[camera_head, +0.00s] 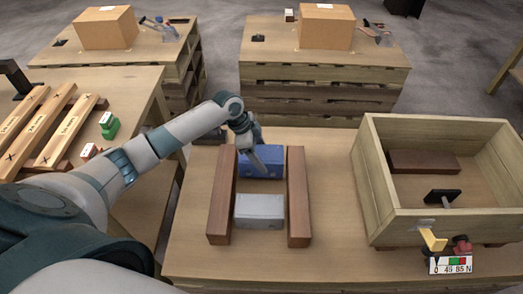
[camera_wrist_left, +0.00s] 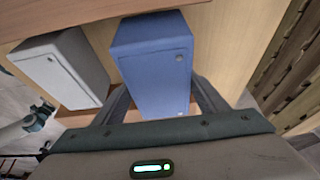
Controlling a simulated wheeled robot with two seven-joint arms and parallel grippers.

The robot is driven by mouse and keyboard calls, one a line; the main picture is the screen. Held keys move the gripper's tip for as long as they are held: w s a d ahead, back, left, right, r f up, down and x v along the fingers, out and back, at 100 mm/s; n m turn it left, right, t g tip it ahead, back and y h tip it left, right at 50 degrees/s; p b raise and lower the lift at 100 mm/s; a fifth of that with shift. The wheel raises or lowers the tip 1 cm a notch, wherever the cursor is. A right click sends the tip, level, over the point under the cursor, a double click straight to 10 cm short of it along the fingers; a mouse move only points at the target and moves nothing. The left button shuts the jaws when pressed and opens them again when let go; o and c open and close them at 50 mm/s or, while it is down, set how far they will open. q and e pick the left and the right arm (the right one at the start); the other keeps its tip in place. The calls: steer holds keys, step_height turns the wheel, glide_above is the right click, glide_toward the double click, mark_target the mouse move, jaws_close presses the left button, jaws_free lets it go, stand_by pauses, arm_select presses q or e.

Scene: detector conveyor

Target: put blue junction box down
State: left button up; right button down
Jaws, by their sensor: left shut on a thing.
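The blue junction box (camera_head: 262,163) is between two brown wooden bars, at the far end of the gap, behind a light grey box (camera_head: 259,211). My left gripper (camera_head: 252,153) is shut on the blue box from above. In the left wrist view the blue box (camera_wrist_left: 152,62) sits between the gripper's fingers (camera_wrist_left: 158,103), with the grey box (camera_wrist_left: 62,66) beside it and apart. The underside of the blue box is hidden, so I cannot tell whether it touches the table. My right gripper is not in view.
The brown bars stand left (camera_head: 222,195) and right (camera_head: 298,197) of the boxes. A wooden crate (camera_head: 436,214) holding a brown block and a black item stands at the right. A side table (camera_head: 140,88) with planks is at the left. Pallets with cardboard boxes stand behind.

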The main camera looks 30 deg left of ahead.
arm_select(q)
steer(key=shift+w, duration=0.1)
steer(key=shift+f, duration=1.8)
steer(key=shift+f, duration=0.15)
steer(key=o, duration=2.1)
steer(key=shift+c, duration=0.2)
steer(key=v, duration=1.2)
steer(key=shift+r, duration=0.2)
